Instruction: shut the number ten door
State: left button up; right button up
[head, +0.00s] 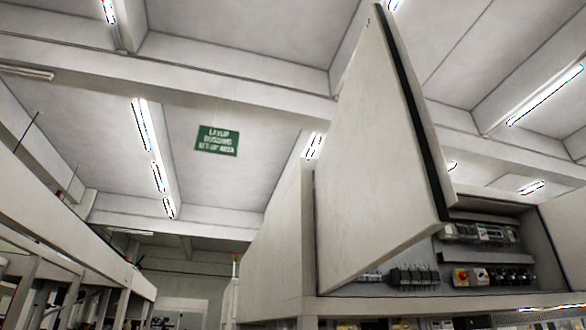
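A large pale cabinet door (375,160) stands open on the right of the head view, swung out toward me, with a dark seal along its right edge. No number is readable on it, so I cannot tell whether it is the number ten door. Behind it the grey cabinet (520,222) is open and shows rows of breakers, terminals and a red and yellow switch (461,277). Neither of my grippers shows in this view.
Another pale panel (567,232) stands at the cabinet's right side. A long raised beam structure (70,235) runs along the left. A green sign (217,141) hangs from the ceiling. Open space lies between the beam and the cabinet row.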

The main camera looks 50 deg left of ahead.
aim_at(383, 184)
jog(key=k, duration=0.2)
jog(key=u, duration=1.1)
jog(key=i, duration=1)
